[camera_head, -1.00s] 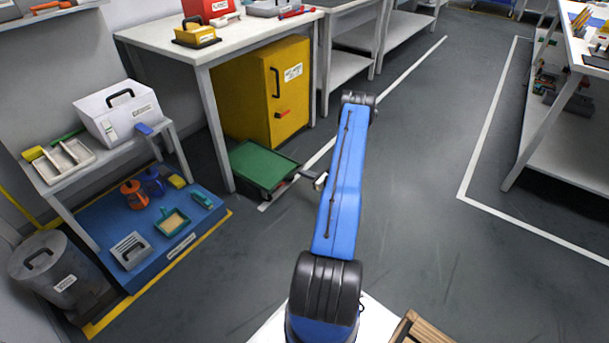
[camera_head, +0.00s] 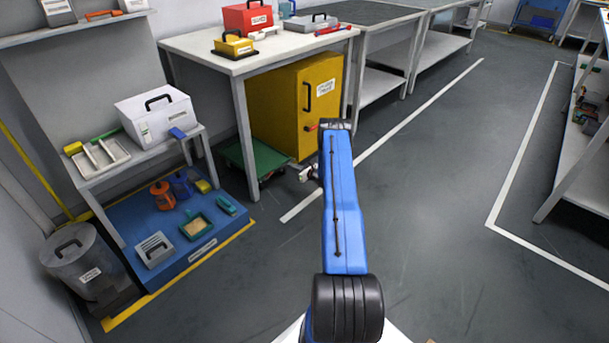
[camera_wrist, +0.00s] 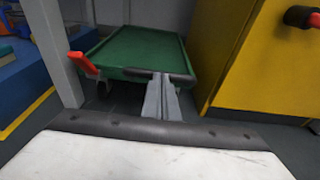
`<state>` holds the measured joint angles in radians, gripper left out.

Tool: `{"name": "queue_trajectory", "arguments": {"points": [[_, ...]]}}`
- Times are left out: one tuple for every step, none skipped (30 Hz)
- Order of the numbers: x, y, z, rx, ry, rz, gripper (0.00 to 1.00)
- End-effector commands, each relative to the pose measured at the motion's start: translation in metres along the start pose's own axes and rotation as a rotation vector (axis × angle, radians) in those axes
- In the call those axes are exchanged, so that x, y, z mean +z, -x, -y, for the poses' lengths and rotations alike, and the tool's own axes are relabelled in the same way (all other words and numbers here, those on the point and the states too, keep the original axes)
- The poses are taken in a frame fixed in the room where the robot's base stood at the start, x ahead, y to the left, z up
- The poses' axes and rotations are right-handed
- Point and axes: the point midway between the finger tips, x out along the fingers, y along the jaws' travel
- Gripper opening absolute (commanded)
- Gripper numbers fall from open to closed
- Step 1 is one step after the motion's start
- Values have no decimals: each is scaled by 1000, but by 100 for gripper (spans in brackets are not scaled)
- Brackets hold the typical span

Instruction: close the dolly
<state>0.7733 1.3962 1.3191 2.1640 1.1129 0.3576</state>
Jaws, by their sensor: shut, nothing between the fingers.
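The dolly (camera_head: 262,160) is a low green platform on wheels. It sits on the floor under the white table, between a table leg and the yellow cabinet. In the wrist view the dolly (camera_wrist: 140,50) shows a dark bar along its near edge and a red lever (camera_wrist: 83,64) at its near left corner. My gripper (camera_wrist: 161,80) is shut and empty, with its fingertips at the dark bar, seemingly touching it. In the head view my gripper (camera_head: 308,173) is partly hidden by my blue arm, just right of the dolly.
The yellow cabinet (camera_head: 285,100) stands close on the dolly's right. The white table's leg (camera_head: 246,150) is close on its left. A blue floor platform (camera_head: 150,225) with several tools lies farther left. The aisle floor to the right is clear.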

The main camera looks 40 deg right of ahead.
Motion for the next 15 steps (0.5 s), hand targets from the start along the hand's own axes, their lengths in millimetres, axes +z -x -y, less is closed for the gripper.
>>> {"name": "queue_trajectory", "arguments": {"points": [[3, -13, -1, 3, 3, 2, 0], [4, -19, -1, 2, 3, 1, 0], [5, -27, -1, 2, 2, 1, 0], [6, -33, -1, 2, 2, 2, 0], [7, -38, -1, 2, 2, 1, 0], [9, -43, 0, 1, 2, 1, 0], [9, -47, 0, 1, 1, 1, 0], [10, -50, 0, 0, 1, 1, 0], [11, -54, 0, 0, 1, 1, 0], [11, -56, 0, 0, 1, 1, 0], [11, -58, 0, 0, 1, 1, 0], [12, -61, 0, 0, 1, 0, 0], [12, -62, 0, 0, 1, 0, 0], [12, -63, 0, 0, 1, 0, 0], [13, -65, 0, 0, 1, 0, 0]]}}
